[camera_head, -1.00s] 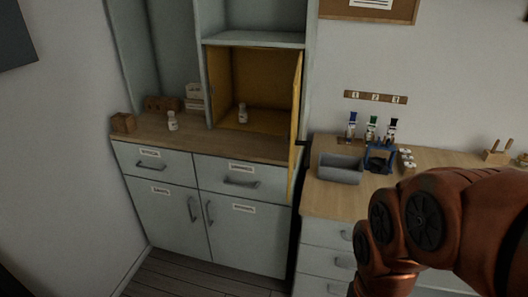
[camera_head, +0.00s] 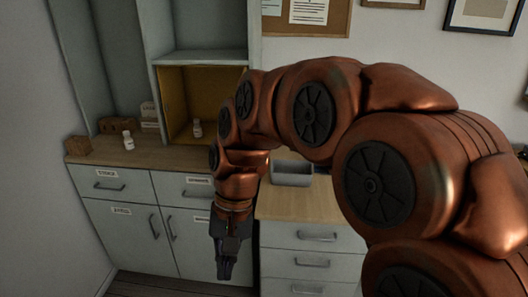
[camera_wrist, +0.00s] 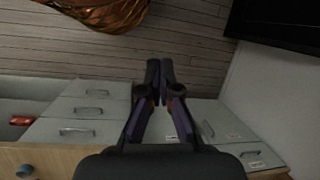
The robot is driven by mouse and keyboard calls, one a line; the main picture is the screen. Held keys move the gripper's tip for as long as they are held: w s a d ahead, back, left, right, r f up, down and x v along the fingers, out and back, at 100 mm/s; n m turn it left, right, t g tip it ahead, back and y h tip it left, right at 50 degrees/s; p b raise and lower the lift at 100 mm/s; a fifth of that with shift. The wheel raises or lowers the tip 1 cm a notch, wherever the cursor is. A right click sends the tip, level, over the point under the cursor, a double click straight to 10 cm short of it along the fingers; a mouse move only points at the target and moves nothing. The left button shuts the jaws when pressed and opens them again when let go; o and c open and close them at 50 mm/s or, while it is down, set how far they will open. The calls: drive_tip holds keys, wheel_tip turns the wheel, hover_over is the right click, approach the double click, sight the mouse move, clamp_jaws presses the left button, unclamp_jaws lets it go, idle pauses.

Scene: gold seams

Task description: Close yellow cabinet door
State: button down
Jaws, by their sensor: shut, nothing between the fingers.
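The yellow cabinet (camera_head: 178,88) is a compartment in the grey-green hutch above the wooden counter, at the left of the head view. Its yellow inside shows, with a small white bottle (camera_head: 197,128) standing in it. My arm covers the right side of the opening, so the door is hidden now; it was seen standing open in the earlier view. My gripper (camera_head: 224,272) points down in front of the lower cabinets, below counter height, shut and empty. In the wrist view, its dark fingers (camera_wrist: 160,75) are together, with nothing between them.
Another bottle (camera_head: 128,140) and brown boxes stand on the left counter (camera_head: 150,156). A grey bin (camera_head: 292,172) sits on the right counter, above grey drawers (camera_head: 312,236). My copper arm spans the right half. The wrist view shows wooden floor (camera_wrist: 190,45) beyond the fingers.

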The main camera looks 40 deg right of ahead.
drive_tip(key=w+d+r+m+t+y+p, duration=0.1)
drive_tip(key=w+d+r+m+y, duration=0.1)
drive_tip(key=w+d+r+m, duration=0.45)
drive_tip(key=w+d+r+m+t+y+p, duration=0.2)
drive_tip(key=w+d+m+y, duration=0.15)
drive_tip(key=w+d, duration=0.55)
drive_tip(key=w+d+m+t+p, duration=0.3)
drive_tip(key=d+m, duration=0.6)
drive_tip(key=d, duration=1.3)
drive_tip(key=w+a+f+b, duration=0.1)
drive_tip(key=w+a+f, duration=0.2)
drive_tip(key=a, duration=0.2)
drive_tip(key=w+a+f+t+b, duration=0.1)
drive_tip(key=w+a+f, duration=0.2)
drive_tip(key=a, duration=0.2)
drive_tip(key=shift+w, duration=0.4)
drive_tip(key=shift+a+f, duration=0.1)
drive_tip(key=shift+a, duration=0.15)
